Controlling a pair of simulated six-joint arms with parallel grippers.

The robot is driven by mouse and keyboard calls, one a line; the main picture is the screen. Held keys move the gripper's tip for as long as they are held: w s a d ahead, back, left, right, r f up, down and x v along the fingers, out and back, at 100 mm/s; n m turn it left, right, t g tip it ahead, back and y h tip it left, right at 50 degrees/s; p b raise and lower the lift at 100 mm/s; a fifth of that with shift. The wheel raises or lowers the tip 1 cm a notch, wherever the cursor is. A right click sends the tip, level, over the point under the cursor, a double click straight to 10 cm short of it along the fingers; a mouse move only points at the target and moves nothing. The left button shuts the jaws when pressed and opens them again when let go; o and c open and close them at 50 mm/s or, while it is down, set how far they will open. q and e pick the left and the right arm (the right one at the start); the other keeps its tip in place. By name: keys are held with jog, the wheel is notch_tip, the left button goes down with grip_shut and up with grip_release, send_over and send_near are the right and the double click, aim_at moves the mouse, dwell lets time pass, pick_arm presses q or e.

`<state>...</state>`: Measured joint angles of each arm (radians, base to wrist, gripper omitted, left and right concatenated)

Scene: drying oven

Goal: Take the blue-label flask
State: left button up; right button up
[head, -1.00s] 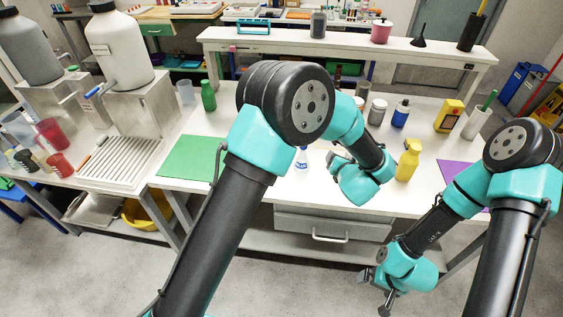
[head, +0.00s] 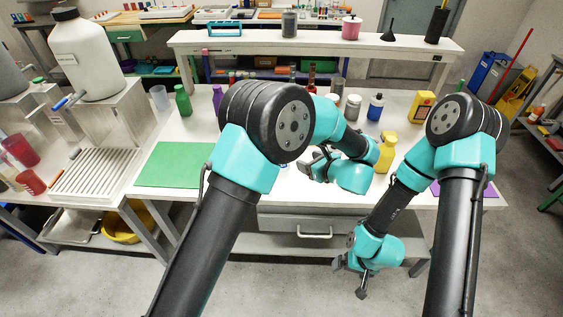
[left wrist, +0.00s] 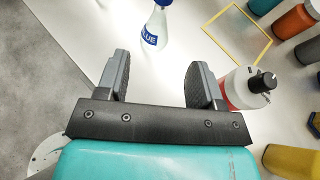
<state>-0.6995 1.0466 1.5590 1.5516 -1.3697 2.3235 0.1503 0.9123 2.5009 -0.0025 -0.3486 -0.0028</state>
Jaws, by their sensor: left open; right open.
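The blue-label flask (left wrist: 154,27) stands upright on the white bench in the left wrist view, a clear flask with a blue band reading BLUE. It is just beyond the fingertips, near the middle of the gap. My left gripper (left wrist: 159,66) is open and empty, apart from the flask. In the head view my left gripper (head: 308,166) is low over the front of the bench, and my arm hides most of the flask there. My right gripper (head: 350,279) is open and empty, hanging below bench height in front of the drawer.
A white bottle with a red label and black cap (left wrist: 245,88) stands close beside the right-hand finger. A yellow square outline (left wrist: 238,36) lies on the bench. A yellow bottle (head: 386,153) stands right of my left gripper. A green mat (head: 170,164) lies left.

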pick_arm(q)
jog(key=x, duration=1)
jog(key=shift+r, duration=0.1)
jog(key=shift+r+x, duration=0.2)
jog(key=shift+x, duration=1.1)
jog(key=shift+r+x, duration=0.2)
jog(key=shift+x, duration=1.05)
jog(key=shift+w, duration=0.2)
jog(key=shift+c, duration=0.2)
grip_shut()
